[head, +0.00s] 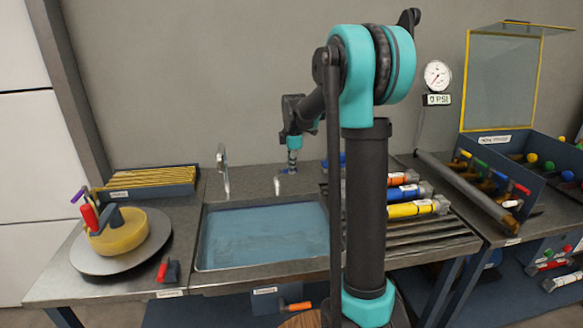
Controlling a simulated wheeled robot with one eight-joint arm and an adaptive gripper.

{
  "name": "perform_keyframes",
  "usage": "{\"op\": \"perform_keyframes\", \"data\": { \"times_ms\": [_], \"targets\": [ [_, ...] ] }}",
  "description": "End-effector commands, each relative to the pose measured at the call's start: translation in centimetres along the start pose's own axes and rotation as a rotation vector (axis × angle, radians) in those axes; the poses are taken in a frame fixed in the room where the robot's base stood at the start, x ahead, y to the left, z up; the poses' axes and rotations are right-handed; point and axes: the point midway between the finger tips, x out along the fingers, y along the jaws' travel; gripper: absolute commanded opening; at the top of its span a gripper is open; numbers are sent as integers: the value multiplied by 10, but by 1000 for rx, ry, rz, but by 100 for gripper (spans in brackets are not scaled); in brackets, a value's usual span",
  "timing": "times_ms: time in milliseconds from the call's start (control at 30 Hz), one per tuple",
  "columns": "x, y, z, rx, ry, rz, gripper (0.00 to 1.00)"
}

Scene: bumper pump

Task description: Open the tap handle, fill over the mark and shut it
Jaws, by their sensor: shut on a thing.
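The sink basin (202,240) is set in the metal counter, and its inside looks blue. I cannot make out the mark or tell the water level. A chrome spout (222,170) stands at the back left of the basin. The tap handle (281,183) is a small fitting behind the basin, to the right of the spout. My gripper (292,168) points down at the tap handle and is shut on it. The fingertips are small here and partly merge with the handle, so its angle is unclear. No stream shows clearly under the spout.
A yellow bowl (125,238) with tools stands on a round plate at the left. A tray of yellow rods (150,184) is behind it. Coloured cylinders (412,208) lie on a rack at the right. A pressure gauge (437,75) stands further back.

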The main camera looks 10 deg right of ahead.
Motion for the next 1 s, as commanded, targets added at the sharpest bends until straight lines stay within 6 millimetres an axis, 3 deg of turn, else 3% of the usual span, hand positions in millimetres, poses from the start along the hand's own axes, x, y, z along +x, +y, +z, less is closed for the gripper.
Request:
{"op": "perform_keyframes", "data": {
  "times_ms": [433,467,600,1000],
  "targets": [
    [0,1,0,-10,2,2,0],
    [0,1,0,-10,2,2,18],
    [0,1,0,-10,2,1,35],
    [-7,0,0,-9,2,0,35]
  ]
}}
